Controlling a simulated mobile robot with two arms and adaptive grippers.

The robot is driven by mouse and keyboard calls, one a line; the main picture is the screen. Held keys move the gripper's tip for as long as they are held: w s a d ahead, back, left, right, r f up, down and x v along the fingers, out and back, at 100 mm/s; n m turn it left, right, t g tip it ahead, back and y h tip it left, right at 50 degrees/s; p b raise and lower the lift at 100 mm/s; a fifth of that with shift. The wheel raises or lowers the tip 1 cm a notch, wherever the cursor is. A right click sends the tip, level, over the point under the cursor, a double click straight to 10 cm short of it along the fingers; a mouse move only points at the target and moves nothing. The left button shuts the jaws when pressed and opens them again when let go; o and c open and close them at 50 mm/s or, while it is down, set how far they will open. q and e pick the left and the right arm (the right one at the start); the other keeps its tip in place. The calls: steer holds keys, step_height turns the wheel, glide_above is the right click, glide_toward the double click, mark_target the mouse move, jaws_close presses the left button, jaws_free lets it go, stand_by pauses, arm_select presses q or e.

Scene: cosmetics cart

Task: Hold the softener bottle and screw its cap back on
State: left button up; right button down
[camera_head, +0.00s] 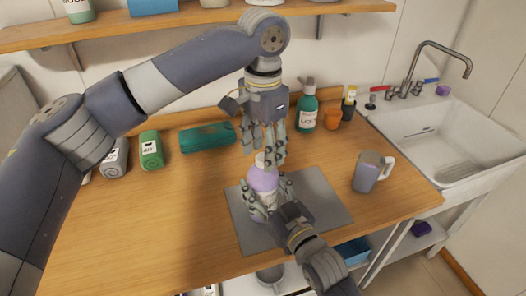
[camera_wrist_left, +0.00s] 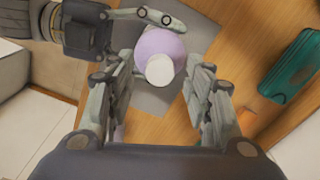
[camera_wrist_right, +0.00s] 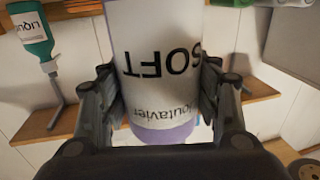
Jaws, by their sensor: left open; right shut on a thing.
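The softener bottle (camera_head: 263,179) is lilac with a white label and stands roughly upright over the grey mat (camera_head: 320,192). My right gripper (camera_head: 268,197) is shut around its body; the label lettering "SOFT" (camera_wrist_right: 160,62) shows in the right wrist view. The white cap (camera_head: 261,160) is at the bottle's top, and from above it covers the neck in the left wrist view (camera_wrist_left: 160,69). I cannot tell whether it is screwed tight. My left gripper (camera_head: 264,150) points down from above, open, with its fingers on either side of the cap. Its fingertips partly hide the bottle's top.
A grey mug (camera_head: 367,175) stands right of the mat. Behind are a teal bottle (camera_head: 307,108), an orange cup (camera_head: 332,118) and a teal case (camera_head: 207,137). The sink (camera_head: 435,125) is far right. The front-left counter is clear.

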arm_select(q)
step_height(320, 180, up, 11)
stand_by(0.3)
steer(key=shift+f, duration=0.1)
arm_select(e)
steer(key=shift+c, duration=2.3)
jaws_free()
steer(key=v, duration=1.2)
steer(key=shift+d, duration=0.1)
